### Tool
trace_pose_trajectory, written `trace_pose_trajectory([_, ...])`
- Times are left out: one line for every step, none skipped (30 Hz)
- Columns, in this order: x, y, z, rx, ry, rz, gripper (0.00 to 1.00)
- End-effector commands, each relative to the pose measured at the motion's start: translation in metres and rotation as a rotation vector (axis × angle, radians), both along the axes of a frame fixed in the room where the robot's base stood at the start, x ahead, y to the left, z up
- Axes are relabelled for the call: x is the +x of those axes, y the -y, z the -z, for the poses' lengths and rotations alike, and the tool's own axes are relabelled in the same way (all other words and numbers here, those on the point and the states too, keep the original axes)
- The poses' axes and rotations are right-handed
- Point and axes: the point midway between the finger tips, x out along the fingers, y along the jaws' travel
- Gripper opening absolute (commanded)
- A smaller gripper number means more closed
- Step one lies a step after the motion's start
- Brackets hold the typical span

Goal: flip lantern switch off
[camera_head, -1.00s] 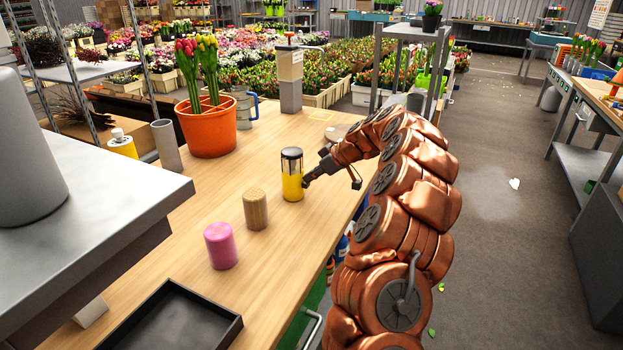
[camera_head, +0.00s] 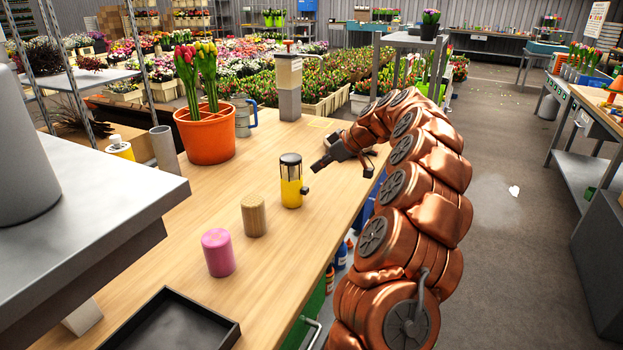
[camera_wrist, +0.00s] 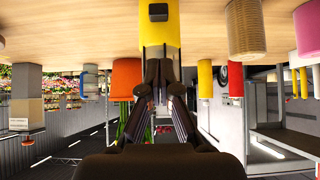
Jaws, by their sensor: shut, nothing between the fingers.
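The lantern (camera_head: 291,193) is a yellow cylinder with a dark cap and a clear upper part, upright on the wooden table. Its switch (camera_head: 305,190) is a small black block on the lantern's right side. My gripper (camera_head: 317,167) is shut and empty, just right of the lantern and slightly above the switch in the head view, with a small gap. In the wrist view, which is upside down, the lantern (camera_wrist: 160,30) stands straight ahead of my gripper (camera_wrist: 158,68), and the switch (camera_wrist: 158,12) faces me. I cannot tell whether the lantern is lit.
A wooden cylinder (camera_head: 253,216) and a pink cylinder (camera_head: 218,254) stand in front of the lantern. A black tray (camera_head: 172,328) lies at the near edge. An orange tulip pot (camera_head: 206,138) and a grey post (camera_head: 289,90) stand behind. Table right of the lantern is clear.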

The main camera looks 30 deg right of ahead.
Motion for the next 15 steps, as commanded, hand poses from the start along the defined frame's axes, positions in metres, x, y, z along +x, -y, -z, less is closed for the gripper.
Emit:
trace_pose_trajectory([-0.006, 0.005, -0.009, -0.003, 0.005, 0.002, 0.00])
trace_pose_trajectory([-0.009, 0.007, -0.013, -0.003, 0.007, 0.004, 0.00])
trace_pose_trajectory([-0.013, 0.010, -0.019, -0.004, 0.008, 0.004, 0.00])
trace_pose_trajectory([-0.016, 0.011, -0.022, -0.004, 0.007, 0.003, 0.00])
trace_pose_trajectory([-0.020, 0.013, -0.025, -0.003, 0.005, 0.001, 0.00])
trace_pose_trajectory([-0.023, 0.014, -0.028, -0.002, 0.004, 0.001, 0.00])
trace_pose_trajectory([-0.026, 0.016, -0.031, -0.002, 0.004, 0.001, 0.00])
trace_pose_trajectory([-0.028, 0.017, -0.034, -0.003, 0.004, 0.001, 0.00])
trace_pose_trajectory([-0.030, 0.019, -0.037, -0.003, 0.004, 0.001, 0.00])
trace_pose_trajectory([-0.032, 0.020, -0.039, -0.003, 0.004, 0.001, 0.00])
trace_pose_trajectory([-0.033, 0.021, -0.040, -0.002, 0.004, 0.001, 0.00])
trace_pose_trajectory([-0.035, 0.022, -0.042, -0.001, 0.003, 0.001, 0.00])
trace_pose_trajectory([-0.036, 0.022, -0.044, -0.001, 0.003, 0.001, 0.00])
trace_pose_trajectory([-0.037, 0.023, -0.044, -0.001, 0.002, 0.001, 0.00])
trace_pose_trajectory([-0.038, 0.023, -0.045, -0.001, 0.002, 0.000, 0.00])
